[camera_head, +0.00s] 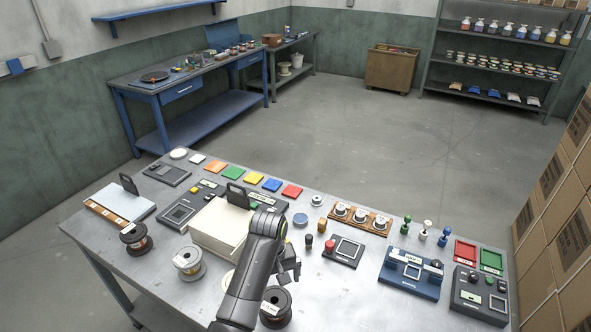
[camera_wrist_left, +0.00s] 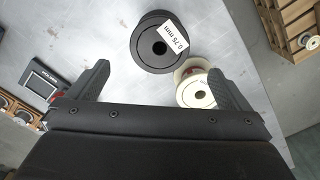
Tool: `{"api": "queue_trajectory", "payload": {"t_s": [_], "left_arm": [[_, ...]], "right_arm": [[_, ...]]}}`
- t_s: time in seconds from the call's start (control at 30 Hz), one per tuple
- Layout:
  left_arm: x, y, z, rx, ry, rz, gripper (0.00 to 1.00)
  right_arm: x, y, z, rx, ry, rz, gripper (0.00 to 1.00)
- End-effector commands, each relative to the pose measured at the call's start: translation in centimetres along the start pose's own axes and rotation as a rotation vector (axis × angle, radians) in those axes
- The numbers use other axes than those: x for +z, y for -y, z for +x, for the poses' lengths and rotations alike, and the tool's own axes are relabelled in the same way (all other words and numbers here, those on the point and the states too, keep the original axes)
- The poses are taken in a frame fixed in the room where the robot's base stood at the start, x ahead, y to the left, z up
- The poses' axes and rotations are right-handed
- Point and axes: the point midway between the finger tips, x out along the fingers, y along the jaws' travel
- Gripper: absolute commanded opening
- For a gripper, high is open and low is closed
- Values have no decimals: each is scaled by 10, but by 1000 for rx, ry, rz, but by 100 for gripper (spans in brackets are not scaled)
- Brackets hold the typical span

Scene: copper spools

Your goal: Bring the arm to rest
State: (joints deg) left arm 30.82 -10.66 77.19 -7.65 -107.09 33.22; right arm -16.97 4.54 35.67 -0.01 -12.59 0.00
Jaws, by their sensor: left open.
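My left gripper (camera_head: 289,272) is over the front middle of the grey metal table, at the end of my dark arm. Its fingers are apart, with nothing between them, in the left wrist view (camera_wrist_left: 160,72). A black spool (camera_wrist_left: 152,52) labelled 0.75 mm lies beyond the fingers in that view. A cream spool (camera_wrist_left: 203,94) is beside it, partly hidden by the right finger. In the head view a black spool (camera_head: 277,312) stands beside and below my arm. A dark copper spool (camera_head: 136,240) and a grey spool (camera_head: 189,263) stand to the left. My right gripper is out of view.
The table (camera_head: 330,302) also holds a white box (camera_head: 216,228), a dark scale (camera_head: 178,214), a blue device (camera_head: 411,276), a black button box (camera_head: 481,296) and small stamps. Cardboard boxes (camera_head: 561,232) are stacked at the right. The floor behind is open.

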Motion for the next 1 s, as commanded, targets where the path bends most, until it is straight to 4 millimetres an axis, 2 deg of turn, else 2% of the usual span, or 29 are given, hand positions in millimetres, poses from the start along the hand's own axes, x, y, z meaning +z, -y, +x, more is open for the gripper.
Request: {"api": "queue_trajectory", "payload": {"t_s": [0.13, 0.23, 0.4, 0.53, 0.7, 0.8, 1.0], "left_arm": [[3, 12, 8, 5, -5, -1, 100], [11, 37, 21, 17, -22, 1, 100], [38, 105, 46, 34, -81, 23, 100], [67, 157, 54, 29, -139, 58, 100], [111, 219, 49, 1, -214, 127, 100], [135, 245, 39, -18, -252, 174, 100], [168, 277, 19, -48, -302, 248, 100]], "right_arm": [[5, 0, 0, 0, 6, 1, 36], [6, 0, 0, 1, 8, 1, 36], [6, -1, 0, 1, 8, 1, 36], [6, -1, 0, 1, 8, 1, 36], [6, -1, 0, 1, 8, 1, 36], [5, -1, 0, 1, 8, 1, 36], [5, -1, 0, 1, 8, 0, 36]]}}
